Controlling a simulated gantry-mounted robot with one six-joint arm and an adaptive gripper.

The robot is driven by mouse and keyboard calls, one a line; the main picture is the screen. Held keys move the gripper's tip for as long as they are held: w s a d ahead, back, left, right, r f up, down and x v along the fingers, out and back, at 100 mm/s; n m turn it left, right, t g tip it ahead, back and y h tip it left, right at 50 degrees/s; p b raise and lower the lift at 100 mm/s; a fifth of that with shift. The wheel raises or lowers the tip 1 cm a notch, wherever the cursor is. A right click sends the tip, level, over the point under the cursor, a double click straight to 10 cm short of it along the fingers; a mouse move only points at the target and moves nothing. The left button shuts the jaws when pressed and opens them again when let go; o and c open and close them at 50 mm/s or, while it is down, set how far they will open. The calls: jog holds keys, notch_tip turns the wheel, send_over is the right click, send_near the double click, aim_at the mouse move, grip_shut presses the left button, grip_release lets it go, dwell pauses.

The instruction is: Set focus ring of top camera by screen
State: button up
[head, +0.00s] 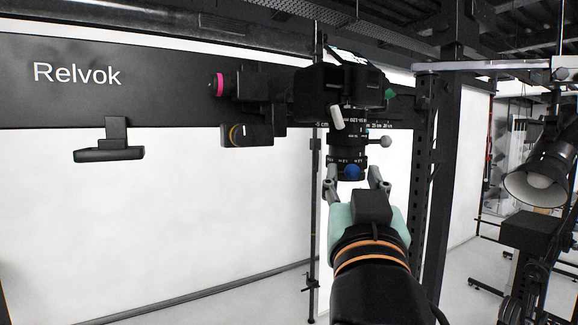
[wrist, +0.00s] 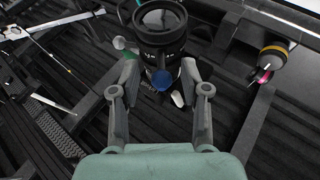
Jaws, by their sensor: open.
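The top camera (head: 345,78) is a dark body mounted high on the rig, with its lens (head: 346,128) pointing down. The lens carries white scale marks, a grey ball knob (head: 385,141) and a blue ball knob (head: 352,171) near its lower end. A tilted screen (head: 348,57) sits on top of the camera; its content cannot be read. My gripper (head: 356,184) is open, just below the lens end. In the wrist view, the lens (wrist: 160,25) and blue knob (wrist: 162,80) lie just beyond my gripper (wrist: 160,92), the knob between the finger lines. Contact cannot be told.
A device with a pink ring (head: 216,84) and a smaller dark unit (head: 247,133) sit left of the camera. A black post (head: 441,170) stands close on the right, and a lamp (head: 540,180) hangs farther right.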

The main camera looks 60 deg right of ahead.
jog(key=shift+x, duration=0.9)
jog(key=shift+a, duration=0.1)
jog(key=shift+c, duration=0.2)
grip_shut()
